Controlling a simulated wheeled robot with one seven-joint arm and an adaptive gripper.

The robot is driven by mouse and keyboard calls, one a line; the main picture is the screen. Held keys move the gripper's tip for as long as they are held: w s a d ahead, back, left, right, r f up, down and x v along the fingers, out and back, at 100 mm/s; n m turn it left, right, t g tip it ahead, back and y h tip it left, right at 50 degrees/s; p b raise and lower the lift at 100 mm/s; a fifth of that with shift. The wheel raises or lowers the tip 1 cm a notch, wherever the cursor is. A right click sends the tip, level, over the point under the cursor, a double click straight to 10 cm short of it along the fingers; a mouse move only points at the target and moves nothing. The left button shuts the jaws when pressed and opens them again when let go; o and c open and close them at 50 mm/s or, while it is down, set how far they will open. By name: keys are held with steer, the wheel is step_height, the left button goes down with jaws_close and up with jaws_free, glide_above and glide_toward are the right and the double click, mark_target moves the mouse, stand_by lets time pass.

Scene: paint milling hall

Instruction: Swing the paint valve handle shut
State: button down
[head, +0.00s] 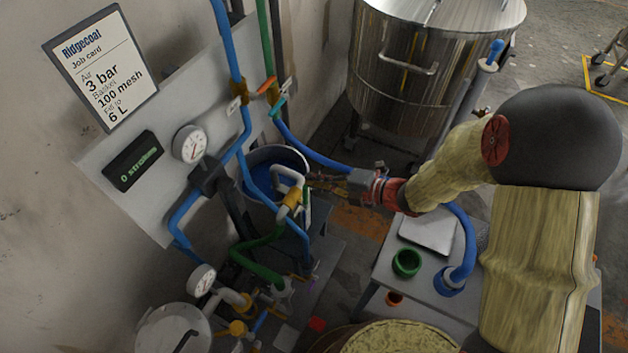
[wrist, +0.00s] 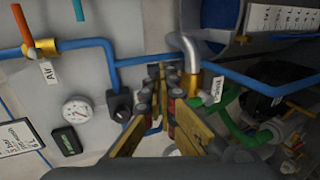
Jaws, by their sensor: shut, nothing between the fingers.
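A brass valve (head: 292,199) sits under a silver elbow pipe, beside the blue tank, with a green hose below it. In the wrist view this brass valve (wrist: 192,86) is just right of my fingers, with a white tag (wrist: 217,88) whose small print I cannot read surely.
An upper brass valve tagged Air (wrist: 42,48) has an orange handle (wrist: 21,22). Gauges (head: 190,144), blue pipes (head: 180,220) and a counter display (head: 134,160) crowd the panel. A steel vessel (head: 420,75) stands behind. A blue hose (head: 315,158) runs close to my gripper.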

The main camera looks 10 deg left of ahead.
steer(key=shift+w, duration=0.1)
steer(key=s+d, duration=0.3)
steer(key=d, duration=0.5)
steer(key=shift+d+p, duration=0.3)
steer(key=shift+p, duration=0.15)
stand_by(0.5)
